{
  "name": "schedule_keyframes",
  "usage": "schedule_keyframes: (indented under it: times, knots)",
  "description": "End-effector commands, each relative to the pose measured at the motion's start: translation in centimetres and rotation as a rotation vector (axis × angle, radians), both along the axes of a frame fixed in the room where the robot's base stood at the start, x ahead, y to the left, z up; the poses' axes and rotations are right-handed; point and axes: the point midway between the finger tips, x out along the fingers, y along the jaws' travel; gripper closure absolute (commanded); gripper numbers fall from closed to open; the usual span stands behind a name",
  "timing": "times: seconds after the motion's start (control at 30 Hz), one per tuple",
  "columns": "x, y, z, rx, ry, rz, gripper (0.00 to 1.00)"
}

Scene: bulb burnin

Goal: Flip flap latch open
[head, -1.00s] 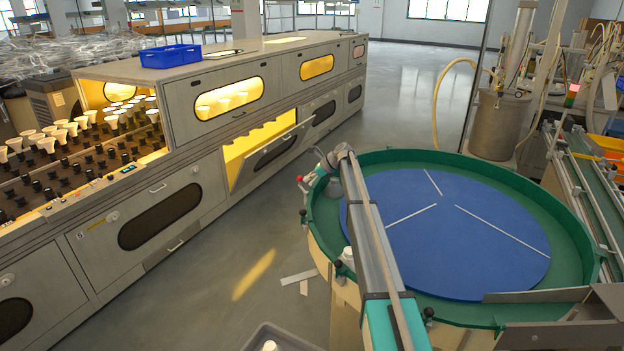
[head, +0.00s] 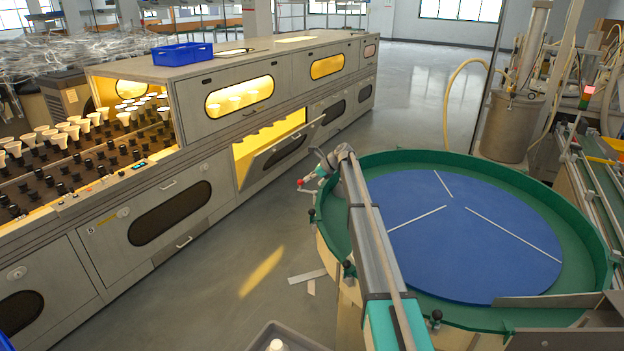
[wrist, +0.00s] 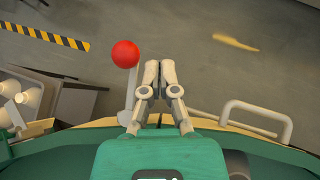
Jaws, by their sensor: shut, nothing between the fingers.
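A lever with a red ball knob (wrist: 125,54) stands at the table edge in the wrist view, just left of my fingers. The red knob also shows in the head view (head: 300,182), left of the round table's rim. My gripper (wrist: 159,80) is shut and empty. Its fingertips are close beside the lever, to its right; I cannot tell whether they touch it. In the head view my gripper is small and hard to make out at the table's left rim. Whether this lever is the flap latch is not clear.
A round blue-topped table (head: 470,240) with a green rim (head: 600,215) lies under my arm. A grey handle (wrist: 255,118) sticks out to the right. A long machine (head: 230,125) with a tilted-open flap (head: 275,150) stands left.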

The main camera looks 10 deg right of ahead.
Motion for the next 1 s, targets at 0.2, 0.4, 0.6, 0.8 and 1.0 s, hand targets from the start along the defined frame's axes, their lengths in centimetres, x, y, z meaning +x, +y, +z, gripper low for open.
schedule_keyframes:
  times: [0.2, 0.4, 0.6, 0.8, 1.0]
  knots:
    - [-0.18, 0.3, -0.01, 0.0, 0.001, -0.001, 1.0]
    - [-0.19, 0.32, -0.01, 0.0, 0.0, -0.001, 1.0]
    - [-0.19, 0.28, 0.0, 0.0, 0.0, -0.001, 1.0]
    - [-0.15, 0.2, -0.03, 0.0, 0.0, -0.001, 1.0]
    - [0.21, -0.44, -0.25, 0.0, 0.0, -0.001, 1.0]
